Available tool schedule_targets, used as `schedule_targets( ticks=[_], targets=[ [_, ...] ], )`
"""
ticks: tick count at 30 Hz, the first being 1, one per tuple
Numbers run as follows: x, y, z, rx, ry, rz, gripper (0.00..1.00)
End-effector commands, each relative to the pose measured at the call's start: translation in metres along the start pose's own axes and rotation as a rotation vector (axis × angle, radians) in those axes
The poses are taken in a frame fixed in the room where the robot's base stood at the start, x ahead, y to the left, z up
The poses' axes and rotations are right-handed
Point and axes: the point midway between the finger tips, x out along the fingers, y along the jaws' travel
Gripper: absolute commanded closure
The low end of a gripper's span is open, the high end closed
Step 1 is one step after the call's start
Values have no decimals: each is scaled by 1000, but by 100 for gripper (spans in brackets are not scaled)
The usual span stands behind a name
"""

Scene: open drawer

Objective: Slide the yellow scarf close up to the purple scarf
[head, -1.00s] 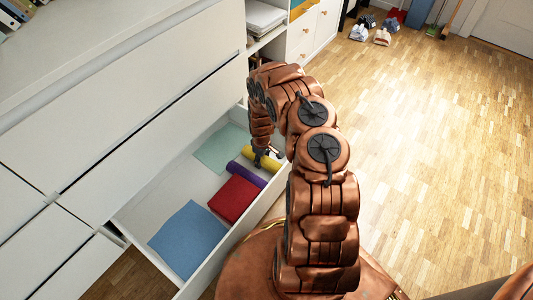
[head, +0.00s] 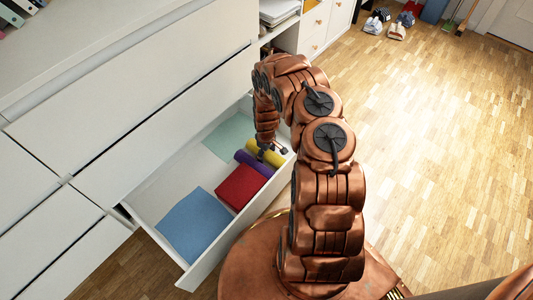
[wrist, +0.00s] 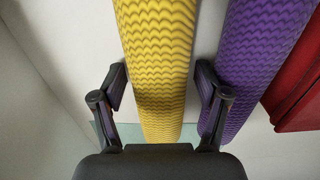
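The yellow scarf (head: 267,152) is a rolled, wavy-patterned cylinder lying in the open drawer. It runs lengthwise through the wrist view (wrist: 158,50). The purple scarf (head: 253,165) is a similar roll beside it; in the wrist view it lies to the right (wrist: 255,60). A narrow strip of drawer floor shows between the two. My gripper (wrist: 160,80) is open, with one finger on each side of the yellow scarf and gaps showing on both sides. The right finger is at the gap and partly covers the purple scarf's edge. In the head view my arm partly hides the yellow scarf.
A red folded cloth (head: 239,186) lies beside the purple scarf, on the side away from the yellow one. A blue cloth (head: 194,224) lies nearer, and a pale green cloth (head: 228,137) at the far end. The drawer walls (head: 235,236) surround them.

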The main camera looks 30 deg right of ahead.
Motion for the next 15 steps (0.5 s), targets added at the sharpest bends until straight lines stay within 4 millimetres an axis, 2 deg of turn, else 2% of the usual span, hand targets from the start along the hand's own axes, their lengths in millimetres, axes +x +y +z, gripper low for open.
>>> schedule_targets(
  ticks=[11, 15],
  targets=[
    [-1, 0, -1, -1, 1, 1, 17],
    [-7, 0, -1, -2, 1, 2, 17]
  ],
)
